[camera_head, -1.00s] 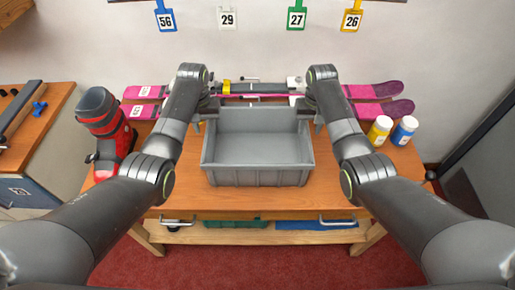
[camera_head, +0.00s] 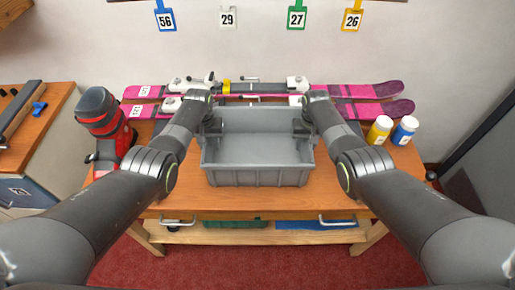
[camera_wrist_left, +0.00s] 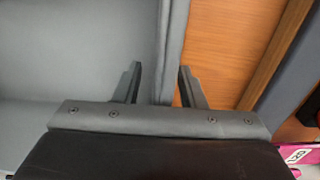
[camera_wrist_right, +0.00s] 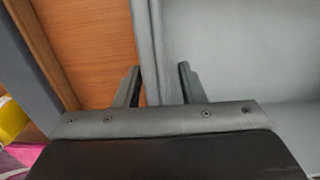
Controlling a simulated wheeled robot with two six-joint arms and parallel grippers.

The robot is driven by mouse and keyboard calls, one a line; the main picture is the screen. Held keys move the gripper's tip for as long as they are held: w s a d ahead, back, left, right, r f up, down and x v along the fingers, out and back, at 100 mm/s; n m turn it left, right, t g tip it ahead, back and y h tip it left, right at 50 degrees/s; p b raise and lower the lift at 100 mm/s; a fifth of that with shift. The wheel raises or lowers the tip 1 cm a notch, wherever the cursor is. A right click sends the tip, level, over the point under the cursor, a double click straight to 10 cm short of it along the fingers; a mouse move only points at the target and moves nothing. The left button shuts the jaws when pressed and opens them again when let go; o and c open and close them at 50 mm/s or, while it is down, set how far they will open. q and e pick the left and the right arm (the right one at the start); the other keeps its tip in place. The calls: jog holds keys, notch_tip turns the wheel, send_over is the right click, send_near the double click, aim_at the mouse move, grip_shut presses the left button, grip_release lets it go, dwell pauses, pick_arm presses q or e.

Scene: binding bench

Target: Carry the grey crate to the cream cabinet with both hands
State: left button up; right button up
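The grey crate (camera_head: 257,178) is an open, empty box on the wooden bench, near its front edge. My left gripper (camera_wrist_left: 160,84) is open at the crate's left side wall, with one finger inside the crate and one outside. My right gripper (camera_wrist_right: 157,84) is open at the right side wall in the same way. Gaps show between the fingers and the walls. In the head view, the left gripper (camera_head: 212,128) and right gripper (camera_head: 303,130) are partly hidden by my arms. No cream cabinet is in view.
Pink skis (camera_head: 365,91) lie behind the crate on the bench (camera_head: 190,200). A red and black ski boot (camera_head: 106,122) stands at left. A yellow-labelled bottle (camera_head: 380,130) and a blue-labelled bottle (camera_head: 404,130) stand at right. Red floor shows in front.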

pick_arm(q)
grip_shut()
pick_arm(e)
grip_shut()
pick_arm(q)
jog(key=shift+r, duration=0.1)
pick_arm(e)
jog(key=shift+r, duration=0.1)
dwell(0.9)
